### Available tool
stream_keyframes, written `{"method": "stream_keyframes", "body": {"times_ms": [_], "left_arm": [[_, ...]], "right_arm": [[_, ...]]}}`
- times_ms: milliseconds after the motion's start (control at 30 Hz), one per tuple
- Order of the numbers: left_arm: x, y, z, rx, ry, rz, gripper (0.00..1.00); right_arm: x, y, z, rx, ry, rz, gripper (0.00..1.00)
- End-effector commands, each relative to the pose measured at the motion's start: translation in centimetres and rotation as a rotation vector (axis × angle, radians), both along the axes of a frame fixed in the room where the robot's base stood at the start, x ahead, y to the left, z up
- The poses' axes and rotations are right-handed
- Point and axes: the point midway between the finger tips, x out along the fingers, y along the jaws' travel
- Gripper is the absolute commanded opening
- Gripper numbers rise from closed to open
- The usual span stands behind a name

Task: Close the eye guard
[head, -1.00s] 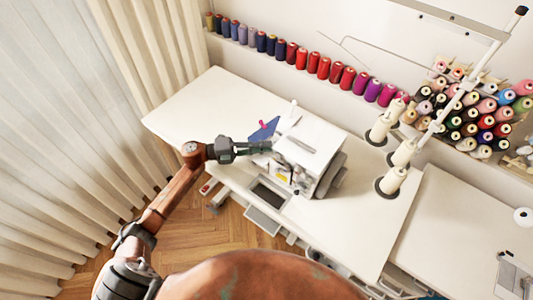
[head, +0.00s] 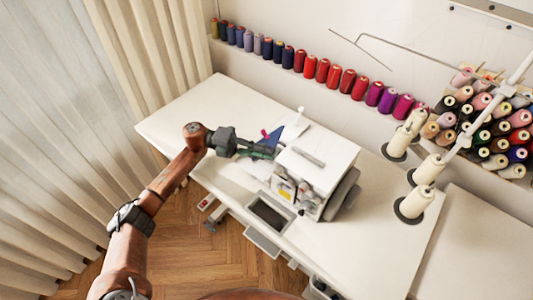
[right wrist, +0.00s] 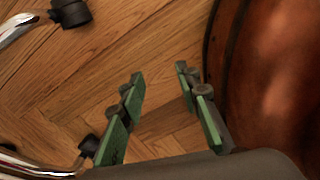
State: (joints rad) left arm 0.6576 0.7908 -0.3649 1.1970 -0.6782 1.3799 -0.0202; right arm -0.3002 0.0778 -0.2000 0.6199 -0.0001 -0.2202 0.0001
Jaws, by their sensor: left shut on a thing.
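The white sewing machine (head: 320,154) stands on the white table, with a yellow label on its front. My left gripper (head: 264,152) is at the machine's left side, its green fingers pointing right against it. It is shut on a small part there, which looks to be the eye guard; the fingers hide most of it, and I cannot tell how far it is swung. In the right wrist view my right gripper (right wrist: 160,82) is open and empty above the wooden floor.
The white table (head: 180,120) is clear at its left end. Cream thread cones (head: 416,204) stand right of the machine, below a thin metal thread stand. A row of coloured spools (head: 310,66) lines the wall. A blue piece (head: 272,137) lies behind my left gripper.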

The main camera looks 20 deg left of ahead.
Motion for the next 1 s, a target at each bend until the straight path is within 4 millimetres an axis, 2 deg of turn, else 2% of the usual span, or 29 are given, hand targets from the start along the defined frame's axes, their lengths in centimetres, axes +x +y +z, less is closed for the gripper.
{"method": "stream_keyframes", "body": {"times_ms": [267, 300, 400, 700, 867, 1000], "left_arm": [[0.0, 0.0, -0.1, 0.002, 0.001, 0.000, 0.00], [0.0, 0.0, -0.1, 0.002, 0.001, 0.000, 0.13], [0.0, 0.0, -0.1, 0.001, 0.000, 0.000, 0.18], [0.0, 0.3, 0.0, 0.001, 0.000, 0.001, 0.18], [0.0, 2.2, -0.1, 0.002, 0.000, 0.003, 0.18], [-0.1, 5.1, 0.0, 0.002, 0.001, 0.004, 0.18]], "right_arm": [[0.0, 0.0, 0.0, 0.000, -0.001, 0.000, 0.30], [0.0, 0.0, 0.0, 0.000, -0.001, 0.000, 0.30], [0.0, 0.0, 0.0, 0.000, -0.001, 0.000, 0.30], [0.1, -0.6, 0.0, -0.005, -0.002, 0.003, 0.30], [0.1, -0.4, 0.0, -0.004, 0.000, 0.002, 0.30], [0.0, -0.3, 0.0, -0.003, 0.000, 0.002, 0.30]]}}
